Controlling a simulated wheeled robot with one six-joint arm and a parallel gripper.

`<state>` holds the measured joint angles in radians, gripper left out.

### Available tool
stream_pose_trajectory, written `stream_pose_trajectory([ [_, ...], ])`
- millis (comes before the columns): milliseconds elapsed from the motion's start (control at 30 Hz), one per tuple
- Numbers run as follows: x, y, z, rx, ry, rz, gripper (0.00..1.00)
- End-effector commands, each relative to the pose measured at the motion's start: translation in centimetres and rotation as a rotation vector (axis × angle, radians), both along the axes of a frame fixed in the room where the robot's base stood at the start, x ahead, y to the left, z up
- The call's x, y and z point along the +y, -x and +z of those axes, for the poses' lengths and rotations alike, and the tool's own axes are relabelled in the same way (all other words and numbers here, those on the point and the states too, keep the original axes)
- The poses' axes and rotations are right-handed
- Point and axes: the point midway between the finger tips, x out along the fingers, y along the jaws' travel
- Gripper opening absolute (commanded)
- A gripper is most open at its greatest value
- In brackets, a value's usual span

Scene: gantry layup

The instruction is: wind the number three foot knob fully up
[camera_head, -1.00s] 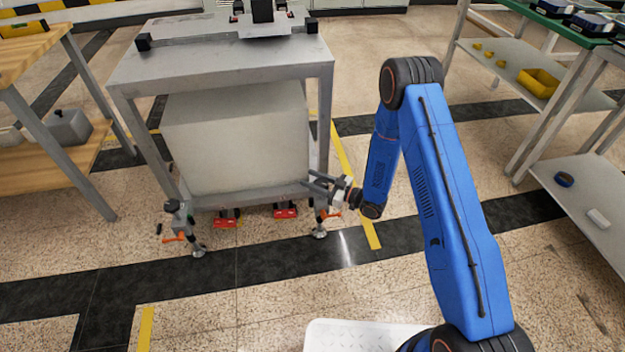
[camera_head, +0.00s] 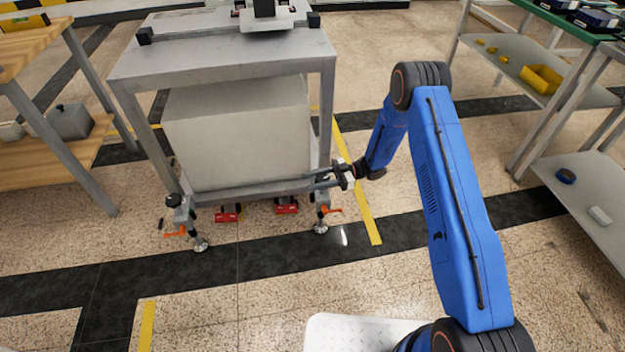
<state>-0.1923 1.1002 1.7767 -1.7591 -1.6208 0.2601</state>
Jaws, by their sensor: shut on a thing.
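A grey steel stand (camera_head: 230,65) has an adjustable foot at each front leg. The left foot (camera_head: 190,225) shows a black knob (camera_head: 173,200) on top and an orange lever. The right foot (camera_head: 321,212) also has an orange lever and a round metal pad on the floor. My gripper (camera_head: 314,181) reaches in from the right, level, at the top of the right foot. It is shut on that foot's knob, which the fingers mostly hide. No foot number is legible.
A large pale block (camera_head: 238,135) fills the stand's lower space, close behind the gripper. Two red items (camera_head: 286,206) sit beneath it. A wooden bench (camera_head: 60,160) stands left and grey shelving (camera_head: 590,190) right. Floor between the stand and the shelving is clear.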

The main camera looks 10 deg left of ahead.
Motion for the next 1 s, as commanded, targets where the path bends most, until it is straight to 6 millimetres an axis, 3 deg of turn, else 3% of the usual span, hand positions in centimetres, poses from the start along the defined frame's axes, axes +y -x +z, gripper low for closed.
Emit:
stream_pose_trajectory([
  [767,-0.20,0.32,0.03,0.000,-0.001,0.095,0.20],
  [800,-0.20,0.32,0.03,0.000,-0.001,0.095,0.52],
  [833,-0.20,0.32,0.03,0.000,-0.001,0.095,0.59],
  [1000,-0.18,0.33,0.03,0.000,-0.001,0.095,0.61],
])
